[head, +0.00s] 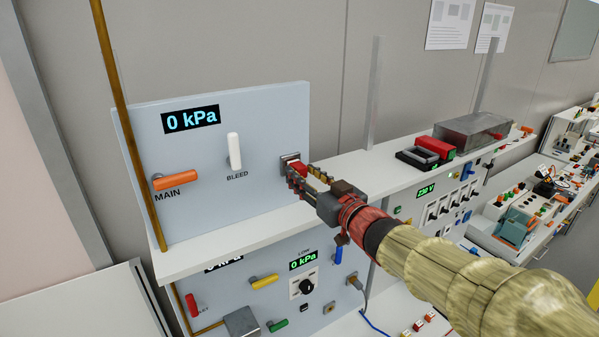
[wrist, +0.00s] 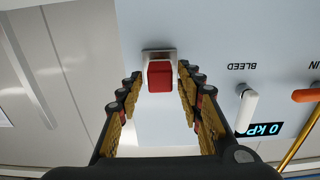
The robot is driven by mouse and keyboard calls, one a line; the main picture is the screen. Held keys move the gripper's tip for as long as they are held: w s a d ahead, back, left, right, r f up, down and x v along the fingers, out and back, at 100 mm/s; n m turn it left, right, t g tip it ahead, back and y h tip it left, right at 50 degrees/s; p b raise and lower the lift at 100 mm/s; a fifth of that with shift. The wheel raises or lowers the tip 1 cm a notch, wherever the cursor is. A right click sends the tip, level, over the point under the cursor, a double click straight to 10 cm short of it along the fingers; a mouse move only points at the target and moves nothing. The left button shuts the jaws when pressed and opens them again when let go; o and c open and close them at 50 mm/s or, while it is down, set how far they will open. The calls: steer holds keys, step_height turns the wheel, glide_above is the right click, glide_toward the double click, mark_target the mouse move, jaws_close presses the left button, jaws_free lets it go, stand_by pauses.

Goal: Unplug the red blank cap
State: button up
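The red blank cap (wrist: 160,76) sits in a square metal socket (wrist: 158,55) on the upright grey-blue panel. In the head view the red cap (head: 299,169) is partly hidden by my gripper at the panel's lower right. My gripper (head: 300,180) reaches in from the right, close to the panel. In the wrist view my gripper (wrist: 160,85) is open, with one finger on each side of the cap. Gaps show between the cap and both fingers. Whether the fingertips reach past the cap's front face is hard to tell.
The orange MAIN handle (head: 176,181) and white BLEED handle (head: 235,151) stick out of the panel left of the cap. A white shelf (head: 215,255) runs below. A red and black device (head: 425,152) and a metal box (head: 472,130) stand further right.

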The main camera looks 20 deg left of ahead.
jaws_close()
stand_by(1.1)
steer(key=shift+d, duration=0.1)
steer(key=shift+v, duration=2.95)
